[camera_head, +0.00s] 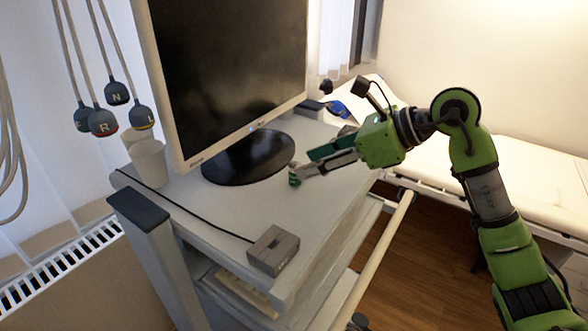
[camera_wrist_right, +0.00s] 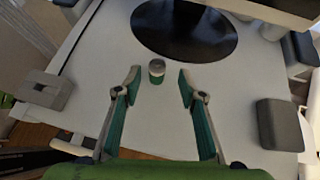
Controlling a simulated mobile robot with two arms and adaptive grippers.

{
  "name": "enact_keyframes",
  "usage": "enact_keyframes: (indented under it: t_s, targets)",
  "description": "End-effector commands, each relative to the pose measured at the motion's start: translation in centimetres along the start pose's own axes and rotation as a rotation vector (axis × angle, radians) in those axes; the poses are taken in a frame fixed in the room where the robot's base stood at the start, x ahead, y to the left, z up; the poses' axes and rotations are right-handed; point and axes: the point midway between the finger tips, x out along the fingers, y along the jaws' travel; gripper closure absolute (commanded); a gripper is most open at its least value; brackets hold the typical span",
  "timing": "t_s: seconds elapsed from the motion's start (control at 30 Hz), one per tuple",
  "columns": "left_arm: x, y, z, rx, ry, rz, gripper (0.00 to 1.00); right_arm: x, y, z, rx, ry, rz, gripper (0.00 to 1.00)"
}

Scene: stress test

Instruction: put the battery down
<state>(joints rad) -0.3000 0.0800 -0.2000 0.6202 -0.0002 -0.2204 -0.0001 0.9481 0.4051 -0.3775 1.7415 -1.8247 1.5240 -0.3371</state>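The battery (camera_wrist_right: 156,71) is a small green cylinder with a pale band and grey top. In the right wrist view it stands upright on the white cart top (camera_wrist_right: 75,105), between and slightly beyond my fingertips, with a gap on each side. My right gripper (camera_wrist_right: 159,80) is open and empty. In the head view my right gripper (camera_head: 307,164) reaches in from the right, low over the cart top. A small green shape at its fingertips there is probably the battery, partly hidden. My left gripper is not in view.
A monitor (camera_head: 230,70) on a round black base (camera_head: 248,158) stands just behind. A grey block (camera_head: 273,250) with a cable sits at the cart's front edge. A white cup (camera_head: 149,163) is at the left. Colored bulbs hang at the far left. A bed (camera_head: 520,185) is behind my right arm.

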Motion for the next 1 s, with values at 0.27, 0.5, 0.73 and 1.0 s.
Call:
enact_keyframes:
  t_s: [0.27, 0.5, 0.73, 1.0]
  targets:
    - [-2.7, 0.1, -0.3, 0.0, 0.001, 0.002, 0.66, 3.7, 0.5, 1.0, 0.002, 0.0, 0.005, 0.63]
    - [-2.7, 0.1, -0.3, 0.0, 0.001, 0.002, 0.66, 4.6, 0.4, 0.8, 0.0, 0.0, 0.001, 0.63]
    - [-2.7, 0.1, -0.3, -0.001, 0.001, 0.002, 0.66, 4.5, 0.4, 0.8, 0.0, 0.0, 0.001, 0.99]
    - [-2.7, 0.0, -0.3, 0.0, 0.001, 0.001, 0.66, 4.5, 0.4, 0.8, 0.0, -0.001, 0.001, 1.0]
